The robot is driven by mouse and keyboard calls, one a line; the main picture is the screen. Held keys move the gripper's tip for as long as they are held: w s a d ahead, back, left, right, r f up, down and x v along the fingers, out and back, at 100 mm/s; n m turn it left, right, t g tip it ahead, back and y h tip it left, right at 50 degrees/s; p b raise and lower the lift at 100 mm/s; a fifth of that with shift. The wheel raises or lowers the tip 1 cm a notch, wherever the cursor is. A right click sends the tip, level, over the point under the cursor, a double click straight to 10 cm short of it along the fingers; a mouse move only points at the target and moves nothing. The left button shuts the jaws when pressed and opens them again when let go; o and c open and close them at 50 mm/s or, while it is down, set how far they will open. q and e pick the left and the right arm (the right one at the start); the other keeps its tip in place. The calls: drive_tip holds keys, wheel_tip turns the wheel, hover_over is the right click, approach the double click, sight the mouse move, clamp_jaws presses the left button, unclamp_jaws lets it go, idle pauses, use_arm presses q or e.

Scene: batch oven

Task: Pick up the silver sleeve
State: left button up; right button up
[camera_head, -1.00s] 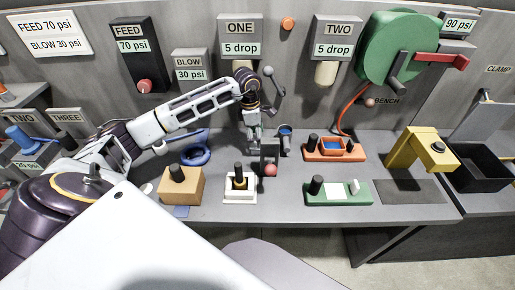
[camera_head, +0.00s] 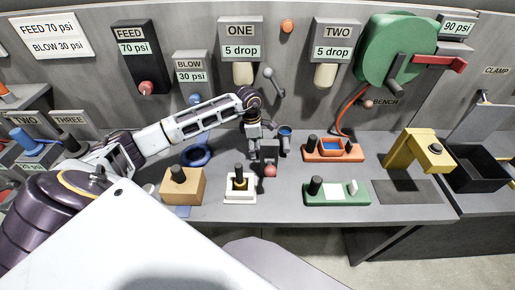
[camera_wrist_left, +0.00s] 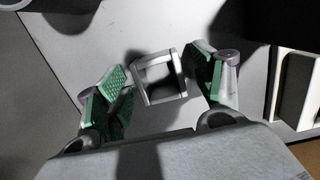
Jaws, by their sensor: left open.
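The silver sleeve (camera_wrist_left: 181,72) is a small hollow square frame. In the left wrist view it stands on the grey bench between my left gripper's green-padded fingers (camera_wrist_left: 160,85). The fingers are open, with a gap on each side of the sleeve. In the head view my left gripper (camera_head: 254,148) points down over the bench, left of a grey block with a red ball. I cannot make out the sleeve clearly there. My right gripper is not in view.
A white fixture with a black post (camera_head: 240,197) stands just in front. A tan block (camera_head: 190,190) and a blue ring (camera_head: 196,154) lie to the left. An orange tray (camera_head: 318,154) and a green fixture (camera_head: 336,199) are to the right. The red ball (camera_head: 270,170) is close by.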

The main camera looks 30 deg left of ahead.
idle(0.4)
use_arm(q)
drive_tip(key=shift+c, duration=0.9)
drive_tip(key=c, duration=0.9)
drive_tip(key=shift+r, duration=0.15)
wheel_tip(320, 180, up, 10)
drive_tip(key=shift+f+b, duration=0.15)
drive_tip(key=shift+b, duration=0.6)
